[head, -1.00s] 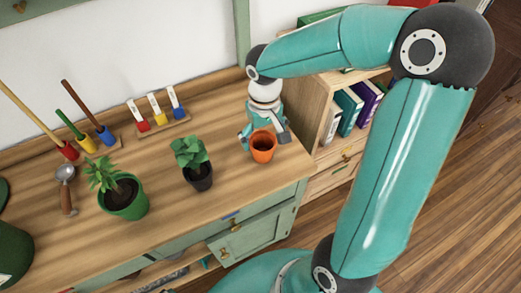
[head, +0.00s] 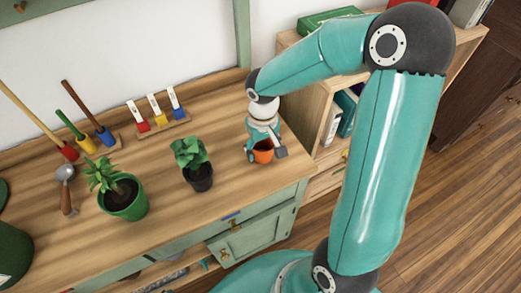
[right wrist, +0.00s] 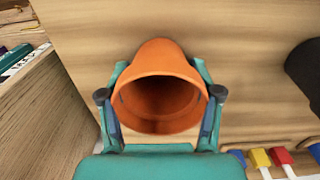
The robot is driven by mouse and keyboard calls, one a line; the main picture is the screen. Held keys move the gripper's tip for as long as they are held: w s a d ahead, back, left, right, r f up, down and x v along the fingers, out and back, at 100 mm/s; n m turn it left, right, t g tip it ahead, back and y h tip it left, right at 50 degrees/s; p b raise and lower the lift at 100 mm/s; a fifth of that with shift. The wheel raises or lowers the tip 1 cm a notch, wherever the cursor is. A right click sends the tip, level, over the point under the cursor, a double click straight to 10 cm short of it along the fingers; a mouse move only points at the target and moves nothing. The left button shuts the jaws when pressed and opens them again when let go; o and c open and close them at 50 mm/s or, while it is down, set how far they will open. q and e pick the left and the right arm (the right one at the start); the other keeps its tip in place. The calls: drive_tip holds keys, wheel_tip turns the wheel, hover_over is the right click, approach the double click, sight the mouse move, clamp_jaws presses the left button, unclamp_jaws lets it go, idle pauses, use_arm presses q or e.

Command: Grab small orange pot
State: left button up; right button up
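The small orange pot (head: 263,156) stands on the wooden worktop near its right end, partly hidden by my right gripper (head: 265,152). In the right wrist view the empty orange pot (right wrist: 160,62) shows its open mouth towards the camera. The fingers of my right gripper reach along both sides of it, very close to its wall. They look open around the pot; I cannot make out a firm contact. My left gripper is not in view.
A dark pot with a leafy plant (head: 199,176) and a green pot with a plant (head: 124,200) stand to the left. A rack with coloured holders (head: 158,122) is behind. A wooden bookshelf (head: 312,90) adjoins the right end.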

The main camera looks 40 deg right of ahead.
drive_tip(key=shift+c, duration=1.4)
drive_tip(key=shift+r, duration=0.15)
